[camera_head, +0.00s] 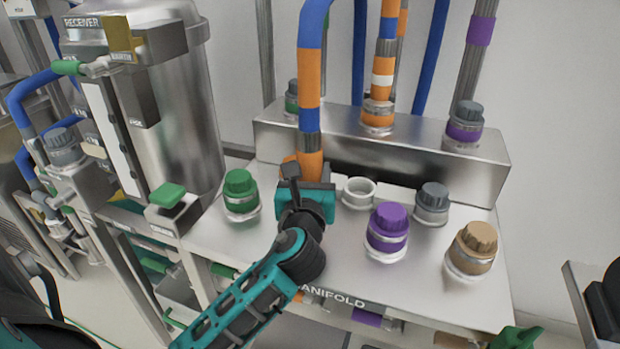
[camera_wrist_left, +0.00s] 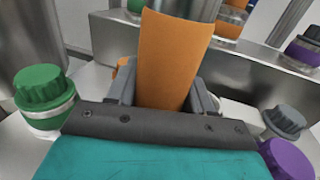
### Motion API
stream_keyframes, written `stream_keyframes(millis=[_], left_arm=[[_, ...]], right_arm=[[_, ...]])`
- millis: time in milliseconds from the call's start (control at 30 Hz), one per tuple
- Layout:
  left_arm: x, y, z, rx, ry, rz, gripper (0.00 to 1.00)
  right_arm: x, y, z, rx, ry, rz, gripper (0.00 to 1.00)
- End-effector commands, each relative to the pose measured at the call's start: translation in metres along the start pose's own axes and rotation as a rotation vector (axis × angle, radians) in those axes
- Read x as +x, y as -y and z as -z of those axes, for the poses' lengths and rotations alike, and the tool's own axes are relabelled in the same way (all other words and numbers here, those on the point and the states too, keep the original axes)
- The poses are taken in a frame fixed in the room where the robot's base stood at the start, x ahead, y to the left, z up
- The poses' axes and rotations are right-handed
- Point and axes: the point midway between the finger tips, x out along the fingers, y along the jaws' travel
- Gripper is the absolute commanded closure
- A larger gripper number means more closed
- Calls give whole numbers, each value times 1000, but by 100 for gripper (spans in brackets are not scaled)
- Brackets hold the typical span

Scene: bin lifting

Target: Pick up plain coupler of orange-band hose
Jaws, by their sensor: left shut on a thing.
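The blue hose with orange bands (camera_head: 309,78) comes down from the top of the head view to the manifold (camera_head: 335,275). Its lower end is an orange coupler (camera_head: 311,166), also large in the left wrist view (camera_wrist_left: 172,60). My left gripper (camera_head: 306,182) is shut on this orange coupler, with a grey finger on each side of it in the left wrist view (camera_wrist_left: 165,90). The coupler's bottom end is hidden behind my gripper, so I cannot tell whether it touches the manifold.
An open port (camera_head: 359,193) is right of my gripper. Around it stand a green cap (camera_head: 240,192), a purple cap (camera_head: 388,228), a grey cap (camera_head: 432,203) and a tan cap (camera_head: 472,247). A raised metal block (camera_head: 420,160) with connected hoses stands behind. The receiver tank (camera_head: 180,110) is at the left.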

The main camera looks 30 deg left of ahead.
Motion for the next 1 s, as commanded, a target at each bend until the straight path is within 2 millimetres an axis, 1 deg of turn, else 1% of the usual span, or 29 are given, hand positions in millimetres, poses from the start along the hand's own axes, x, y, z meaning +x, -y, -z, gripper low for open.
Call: stream_keyframes(millis=[33,167,400,500,600,700,800,1000], left_arm=[[0,0,-15,-2,7,2,91],[0,0,-46,-2,9,3,91],[0,0,-113,-2,10,3,91],[0,0,-137,-1,8,2,91],[0,0,-157,-1,8,2,91],[0,0,-170,-1,6,2,91],[0,0,-179,-1,6,1,91],[0,0,-184,1,3,1,91]], right_arm=[[-4,-1,6,-1,-1,-3,48],[-11,-4,14,-2,-3,-8,48],[-26,-4,34,-2,-1,-7,48],[-30,-4,40,-1,1,-7,48],[-34,-3,44,-1,2,-6,48],[-35,-3,46,-1,2,-5,48],[-36,-3,48,-1,3,-4,48],[-37,-2,48,-1,3,-3,48]])
